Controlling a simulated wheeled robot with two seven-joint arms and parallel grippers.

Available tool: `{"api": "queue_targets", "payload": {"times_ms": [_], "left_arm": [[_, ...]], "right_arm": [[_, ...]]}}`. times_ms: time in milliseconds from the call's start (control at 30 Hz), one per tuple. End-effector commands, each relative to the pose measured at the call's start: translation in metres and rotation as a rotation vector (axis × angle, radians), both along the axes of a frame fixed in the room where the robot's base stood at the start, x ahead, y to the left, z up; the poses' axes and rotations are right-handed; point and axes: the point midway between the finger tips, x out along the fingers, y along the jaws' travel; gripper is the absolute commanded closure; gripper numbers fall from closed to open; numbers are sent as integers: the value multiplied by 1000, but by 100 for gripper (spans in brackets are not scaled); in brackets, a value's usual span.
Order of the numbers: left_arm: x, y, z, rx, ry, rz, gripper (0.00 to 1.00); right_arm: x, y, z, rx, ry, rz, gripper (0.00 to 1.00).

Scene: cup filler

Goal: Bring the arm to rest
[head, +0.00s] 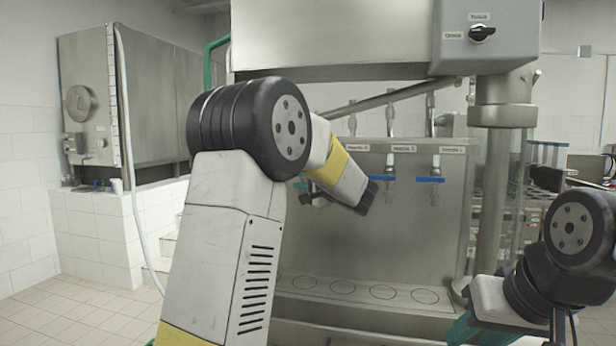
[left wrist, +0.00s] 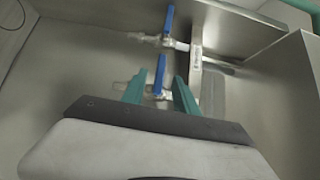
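My left arm rises in the middle of the head view and bends toward the steel filler panel (head: 330,250). Its fingers are mostly hidden behind the wrist there. In the left wrist view, the two teal fingers of my left gripper (left wrist: 158,88) stand apart. A blue valve handle (left wrist: 160,74) shows between and beyond them; I cannot tell whether they touch it. A second blue handle (left wrist: 168,20) is farther up. My right arm is at the lower right of the head view. A teal part of my right gripper (head: 465,331) shows at the bottom edge; its opening is hidden.
Blue-handled nozzles (head: 390,178) hang along the panel, above a drip tray with round marks (head: 343,287). A steel column (head: 490,190) and a control box with a knob (head: 482,34) stand right of centre. A steel tank (head: 150,100) is at the left. Tiled floor (head: 75,315) is free at lower left.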

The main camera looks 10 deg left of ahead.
Motion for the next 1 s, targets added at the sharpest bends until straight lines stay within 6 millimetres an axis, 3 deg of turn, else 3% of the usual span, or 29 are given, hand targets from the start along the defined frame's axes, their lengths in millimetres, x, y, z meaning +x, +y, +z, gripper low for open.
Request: {"api": "queue_targets", "payload": {"times_ms": [133, 467, 633, 733, 833, 933, 1000], "left_arm": [[-11, -11, 0, 1, -1, -1, 65], [-14, -13, 0, 0, 0, 0, 65], [-32, 7, -8, -70, 36, 39, 65], [-70, 38, -28, -218, 107, 104, 65], [-126, 64, -61, -431, 199, 171, 65], [-186, 69, -93, -662, 278, 216, 65], [-225, 61, -112, -822, 320, 230, 65]], "right_arm": [[0, 0, 0, 0, 0, 0, 64], [0, 0, 0, 0, 0, 0, 64], [0, 0, 0, 0, 0, 0, 64], [0, 0, 0, 0, 0, 0, 64], [0, 0, 0, 0, 0, 0, 64], [0, 0, 0, 0, 0, 0, 64], [0, 0, 0, 0, 0, 0, 64]]}}
